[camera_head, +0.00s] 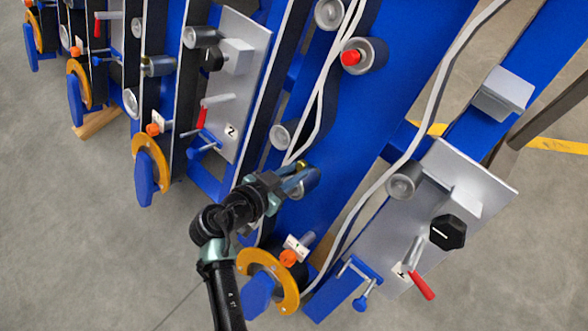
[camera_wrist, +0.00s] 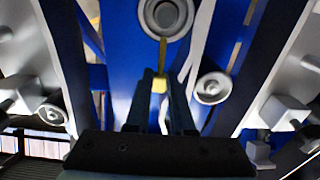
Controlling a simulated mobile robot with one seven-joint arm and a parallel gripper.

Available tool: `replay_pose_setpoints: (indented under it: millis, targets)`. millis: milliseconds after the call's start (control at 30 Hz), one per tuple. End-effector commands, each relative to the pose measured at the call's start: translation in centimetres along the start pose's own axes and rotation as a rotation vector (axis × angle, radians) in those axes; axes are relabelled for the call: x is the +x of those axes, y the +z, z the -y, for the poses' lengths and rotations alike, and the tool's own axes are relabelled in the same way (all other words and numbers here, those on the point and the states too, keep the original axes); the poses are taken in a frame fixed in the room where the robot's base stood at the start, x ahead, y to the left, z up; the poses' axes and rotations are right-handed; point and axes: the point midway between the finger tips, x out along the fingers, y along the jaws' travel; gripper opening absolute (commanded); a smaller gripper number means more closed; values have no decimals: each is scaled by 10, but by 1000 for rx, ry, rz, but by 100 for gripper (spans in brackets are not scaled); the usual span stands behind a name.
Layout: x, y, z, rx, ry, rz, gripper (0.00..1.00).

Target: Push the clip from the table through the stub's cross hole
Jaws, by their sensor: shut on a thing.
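My gripper (camera_wrist: 160,90) is shut on the clip (camera_wrist: 159,84), a small yellow, brass-coloured piece with a thin shank. The shank points away from the fingers towards the round grey stub (camera_wrist: 166,14) at the top of the wrist view. Its tip overlaps the stub's lower edge in the picture; I cannot tell whether it is in the cross hole, which I cannot make out. In the head view my gripper (camera_head: 290,184) is at a grey stub (camera_head: 307,182) on the blue frame, partly hidden by the fingers. A bit of the yellow clip (camera_head: 302,166) shows above it.
Another grey roller (camera_wrist: 213,87) stands right of my fingers. White cables (camera_head: 322,95) run along the blue frame. An orange ring (camera_head: 284,285) and a grey plate (camera_head: 440,225) with a red-handled lever (camera_head: 421,284) are nearby. Open floor (camera_head: 60,230) lies to the left.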

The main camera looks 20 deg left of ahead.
Motion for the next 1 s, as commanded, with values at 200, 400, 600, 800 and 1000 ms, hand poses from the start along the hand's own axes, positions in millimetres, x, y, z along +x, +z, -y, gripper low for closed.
replay_pose_setpoints:
  millis: [200, 400, 600, 800, 1000]
  targets:
    - [1, 12, 0, 0, -1, 0, 0]
    - [1, 20, 0, 0, 0, -1, 0]
    - [1, 29, 0, 0, 0, -1, 0]
    - [1, 38, 0, 0, -1, 0, 0]
    - [0, 48, 0, 0, -1, 0, 0]
